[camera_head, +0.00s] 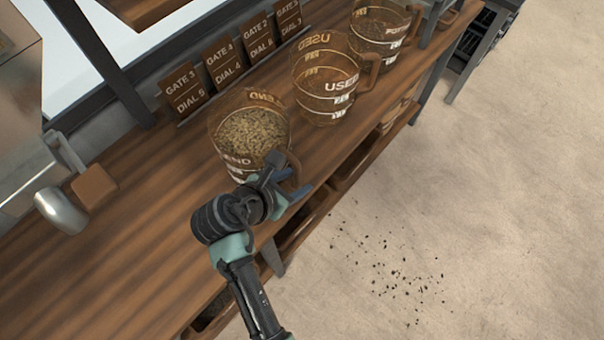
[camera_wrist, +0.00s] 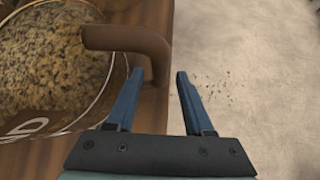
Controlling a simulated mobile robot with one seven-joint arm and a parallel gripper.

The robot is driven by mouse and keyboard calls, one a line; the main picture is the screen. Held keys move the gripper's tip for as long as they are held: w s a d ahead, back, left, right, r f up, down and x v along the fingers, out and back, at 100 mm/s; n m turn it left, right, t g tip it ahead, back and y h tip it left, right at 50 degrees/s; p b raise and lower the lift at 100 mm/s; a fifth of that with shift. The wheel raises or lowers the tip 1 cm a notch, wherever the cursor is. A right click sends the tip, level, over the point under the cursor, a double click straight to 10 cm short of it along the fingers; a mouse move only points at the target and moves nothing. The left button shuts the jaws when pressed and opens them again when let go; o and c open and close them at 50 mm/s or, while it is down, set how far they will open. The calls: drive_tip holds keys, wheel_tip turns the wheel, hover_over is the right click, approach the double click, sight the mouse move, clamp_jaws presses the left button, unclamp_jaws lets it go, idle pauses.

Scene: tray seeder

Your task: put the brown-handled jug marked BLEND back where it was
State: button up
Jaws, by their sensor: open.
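The BLEND jug (camera_head: 240,139) stands upright on the wooden bench, near its front edge, filled with tan grain-like material. Its brown handle (camera_head: 291,175) faces the front edge and my gripper. In the wrist view the jug (camera_wrist: 50,75) fills the left side and its handle (camera_wrist: 128,42) reaches towards the fingers. My gripper (camera_head: 287,182) is open at the handle; in the wrist view its blue fingers (camera_wrist: 158,75) are apart. The handle's lower part shows near the left fingertip, and I cannot tell whether they touch.
A jug marked USED (camera_head: 325,95) and another jug (camera_head: 382,35) stand further along the bench (camera_head: 110,235). GATE and DIAL cards (camera_head: 183,93) line the back. A metal scoop (camera_head: 62,210) and brown block (camera_head: 94,187) lie at left. Dark bits are scattered on the floor.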

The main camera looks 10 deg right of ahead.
sight(264, 151)
drive_tip(key=v, duration=0.7)
drive_tip(key=shift+p, duration=0.3)
